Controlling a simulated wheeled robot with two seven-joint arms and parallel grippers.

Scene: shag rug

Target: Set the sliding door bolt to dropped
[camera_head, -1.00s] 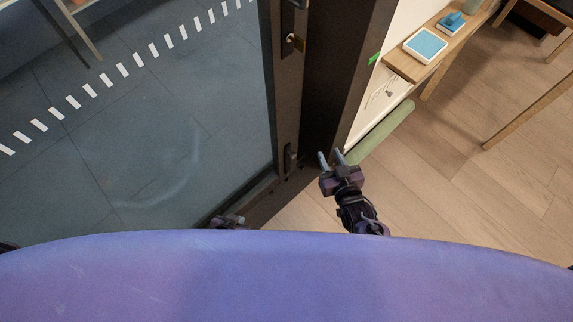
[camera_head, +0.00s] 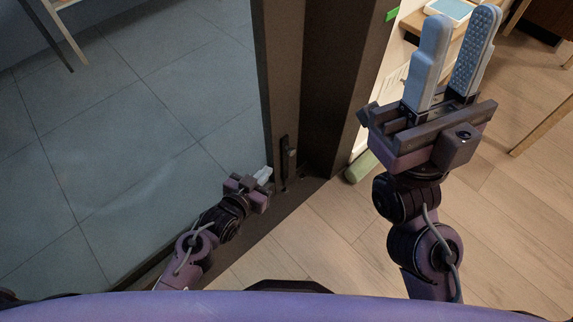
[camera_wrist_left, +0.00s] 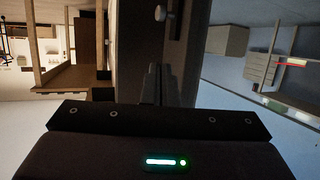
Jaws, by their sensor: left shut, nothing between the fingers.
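The sliding door bolt (camera_head: 285,158) is a small dark upright fitting low on the dark door frame in the head view; its exact setting is too small to tell. My left gripper (camera_head: 264,173) is shut and empty, just left of the bolt and close to it; I cannot tell whether they touch. In the left wrist view, my left gripper's dark fingers (camera_wrist_left: 156,85) are together in front of the dark door stile (camera_wrist_left: 136,40). A round metal fitting (camera_wrist_left: 160,13) shows above them on the stile. My right gripper (camera_head: 460,22) is raised at the right, fingers apart and empty.
The glass door panel (camera_head: 150,120) fills the left. A dark post (camera_head: 335,80) stands right of the stile. A green roll (camera_head: 360,167) lies at its foot. A wooden shelf with a blue-topped tray (camera_head: 450,9) is at the back right. Wooden floor is clear at lower right.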

